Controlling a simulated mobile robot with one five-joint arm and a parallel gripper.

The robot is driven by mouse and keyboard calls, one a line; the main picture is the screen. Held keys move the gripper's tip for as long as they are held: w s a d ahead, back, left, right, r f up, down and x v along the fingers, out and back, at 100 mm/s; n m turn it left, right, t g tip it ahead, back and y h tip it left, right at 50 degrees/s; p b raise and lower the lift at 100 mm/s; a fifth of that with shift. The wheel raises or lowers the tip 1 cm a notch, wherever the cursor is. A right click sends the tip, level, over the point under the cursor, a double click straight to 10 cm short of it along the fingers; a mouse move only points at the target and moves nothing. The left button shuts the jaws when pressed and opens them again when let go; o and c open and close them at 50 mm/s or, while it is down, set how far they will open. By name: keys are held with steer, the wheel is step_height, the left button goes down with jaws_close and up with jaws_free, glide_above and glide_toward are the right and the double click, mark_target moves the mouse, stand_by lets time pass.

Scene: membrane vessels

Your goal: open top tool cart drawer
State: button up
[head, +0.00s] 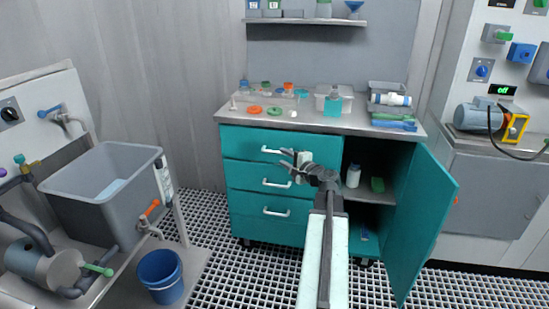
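The teal tool cart (228,141) stands ahead with three drawers stacked on its left side. The top drawer (240,146) looks shut and flush with the cart front. Its pale bar handle (271,151) is partly visible just left of my gripper. My gripper (286,159) is in front of the top drawer's right half, and its dark fingers look spread apart. A small pale block shows by the fingers, and I cannot tell what it is. I cannot tell whether the fingers touch the handle.
The cart's right door (425,220) stands wide open, showing a white bottle (353,176) inside. Lids and containers cover parts of the cart top (240,112). A grey sink (100,185) and a blue bucket (160,275) are at left. Grated floor (215,265) lies free before the drawers.

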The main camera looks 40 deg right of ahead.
mark_target(275, 152)
steer(key=b+x, duration=0.1)
steer(key=x, duration=0.6)
jaws_close()
steer(key=shift+s, duration=0.1)
stand_by(1.0)
